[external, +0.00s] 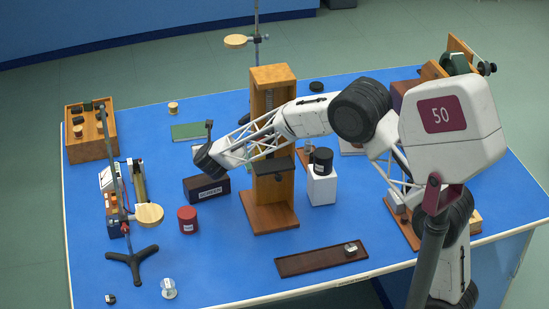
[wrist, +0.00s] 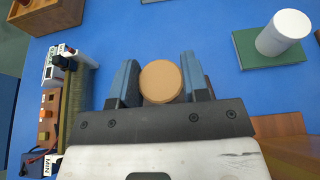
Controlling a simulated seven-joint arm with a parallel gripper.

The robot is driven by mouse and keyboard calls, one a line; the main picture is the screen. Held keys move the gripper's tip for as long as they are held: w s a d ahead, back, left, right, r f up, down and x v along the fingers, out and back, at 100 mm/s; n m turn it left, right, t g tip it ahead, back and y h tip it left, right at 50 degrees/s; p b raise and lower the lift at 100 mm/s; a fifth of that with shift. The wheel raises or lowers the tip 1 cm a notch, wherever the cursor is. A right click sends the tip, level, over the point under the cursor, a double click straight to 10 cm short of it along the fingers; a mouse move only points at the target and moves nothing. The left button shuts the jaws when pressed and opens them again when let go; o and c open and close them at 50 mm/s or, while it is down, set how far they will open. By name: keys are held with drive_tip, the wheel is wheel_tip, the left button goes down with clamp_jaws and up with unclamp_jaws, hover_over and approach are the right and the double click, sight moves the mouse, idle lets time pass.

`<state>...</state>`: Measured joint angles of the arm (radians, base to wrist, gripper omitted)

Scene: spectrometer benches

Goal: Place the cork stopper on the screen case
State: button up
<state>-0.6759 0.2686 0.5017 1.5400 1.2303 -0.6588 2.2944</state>
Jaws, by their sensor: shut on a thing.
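My gripper (wrist: 160,80) is shut on the round tan cork stopper (wrist: 161,82), which sits between the two blue fingers in the wrist view. In the external view my gripper (external: 208,162) points down just above the screen case (external: 207,190), a dark box with a white label on its front. The cork is hidden there by the gripper, and I cannot tell whether it touches the case. In the wrist view the case is mostly or wholly hidden behind the gripper.
A wooden stand (external: 271,215) rises right of the case, close under my arm. A red canister (external: 188,219) stands in front. A green book (external: 193,132) lies behind. A tripod stand (external: 133,258) and small instruments are at left. Blue tabletop is clear between them.

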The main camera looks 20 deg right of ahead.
drive_tip(key=shift+f, duration=0.1)
hover_over(207, 178)
drive_tip(key=shift+f, duration=3.05)
drive_tip(key=shift+f, duration=1.85)
drive_tip(key=shift+f, duration=0.15)
drive_tip(key=o, duration=0.9)
drive_tip(key=shift+r, duration=0.2)
drive_tip(key=shift+v, duration=5.95)
